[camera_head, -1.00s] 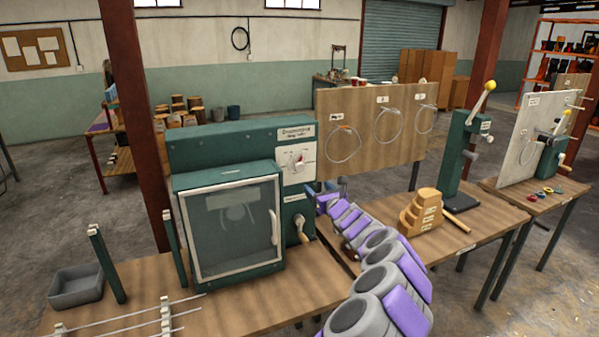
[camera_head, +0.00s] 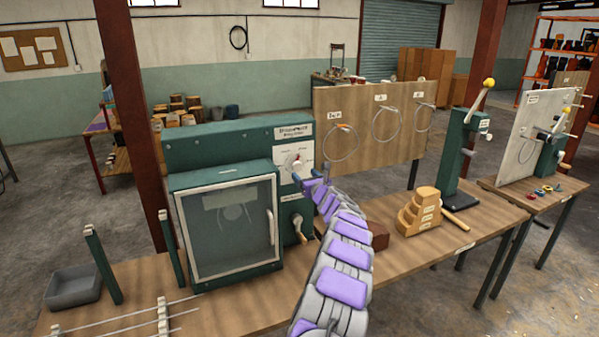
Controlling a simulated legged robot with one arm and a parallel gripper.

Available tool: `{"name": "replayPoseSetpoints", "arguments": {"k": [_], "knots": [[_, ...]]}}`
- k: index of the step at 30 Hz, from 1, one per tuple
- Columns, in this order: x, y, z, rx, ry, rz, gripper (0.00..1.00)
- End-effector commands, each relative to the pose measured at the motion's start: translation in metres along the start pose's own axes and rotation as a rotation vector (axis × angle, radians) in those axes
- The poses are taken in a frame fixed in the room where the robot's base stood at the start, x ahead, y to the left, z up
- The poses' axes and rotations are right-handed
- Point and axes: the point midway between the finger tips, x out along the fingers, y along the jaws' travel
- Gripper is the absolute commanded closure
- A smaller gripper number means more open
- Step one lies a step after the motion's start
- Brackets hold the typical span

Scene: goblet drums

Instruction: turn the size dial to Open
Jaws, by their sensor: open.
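The size dial (camera_head: 297,164) is a small knob with a red mark on a white plate, on the upper right front of the green machine (camera_head: 222,150). Its lettering is too small to read, so I cannot tell its setting. My gripper (camera_head: 312,173) is open and empty, just right of and slightly below the dial in the picture. One finger overlaps the plate's lower right edge. I cannot tell whether it touches.
The machine has a glazed door (camera_head: 228,230) with a handle and a crank (camera_head: 300,228) below the dial. A brown block (camera_head: 377,236) and a stepped wooden block (camera_head: 420,212) stand on the bench to the right. A board with wire loops (camera_head: 350,150) stands behind.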

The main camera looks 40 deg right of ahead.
Motion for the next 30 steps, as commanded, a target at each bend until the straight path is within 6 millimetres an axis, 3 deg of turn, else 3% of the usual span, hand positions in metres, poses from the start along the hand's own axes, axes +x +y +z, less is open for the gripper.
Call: {"name": "replayPoseSetpoints", "arguments": {"k": [18, 30], "knots": [[0.048, -0.001, 0.002, -0.005, -0.001, -0.002, 0.3], [0.053, 0.001, 0.002, 0.0, -0.003, -0.001, 0.3]]}}
